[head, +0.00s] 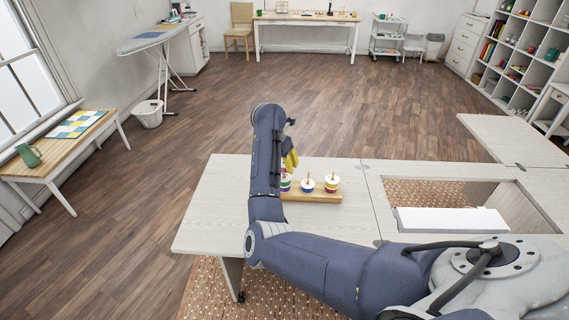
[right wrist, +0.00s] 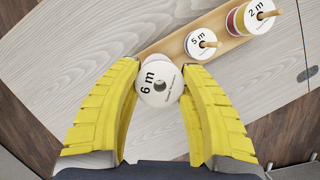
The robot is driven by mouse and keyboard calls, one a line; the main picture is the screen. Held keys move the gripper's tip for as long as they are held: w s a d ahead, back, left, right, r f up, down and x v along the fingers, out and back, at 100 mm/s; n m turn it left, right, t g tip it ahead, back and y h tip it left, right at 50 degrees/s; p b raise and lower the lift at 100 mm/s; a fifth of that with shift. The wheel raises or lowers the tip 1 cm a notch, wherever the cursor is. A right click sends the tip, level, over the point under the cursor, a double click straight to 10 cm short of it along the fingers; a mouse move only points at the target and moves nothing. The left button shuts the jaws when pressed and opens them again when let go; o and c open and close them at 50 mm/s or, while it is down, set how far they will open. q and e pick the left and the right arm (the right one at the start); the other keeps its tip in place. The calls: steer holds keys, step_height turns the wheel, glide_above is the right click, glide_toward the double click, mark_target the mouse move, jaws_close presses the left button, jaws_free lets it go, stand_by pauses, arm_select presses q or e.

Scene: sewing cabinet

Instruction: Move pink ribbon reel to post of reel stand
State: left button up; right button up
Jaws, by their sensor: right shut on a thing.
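My right gripper (right wrist: 161,90) is shut on a ribbon reel marked 6 m (right wrist: 155,76). The reel's white face shows in the right wrist view; its ribbon colour is hidden. It is held over the left end of the wooden reel stand (right wrist: 165,45), and a white rim shows just behind it. The stand also shows in the head view (head: 313,196), with white-topped reels on its posts. The reel marked 5 m (right wrist: 201,42) and the reel marked 2 m (right wrist: 255,14) have post tips sticking out. In the head view my right gripper (head: 291,160) is partly hidden behind my arm.
The stand lies on the pale wooden cabinet top (head: 216,207). The top is bare left of the stand. To the right is an opening with a white panel (head: 450,221) in it.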

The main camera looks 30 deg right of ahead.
steer(key=shift+f, duration=1.5)
steer(key=o, duration=1.1)
steer(key=shift+r, duration=0.1)
steer(key=v, duration=1.2)
steer(key=shift+s, duration=0.1)
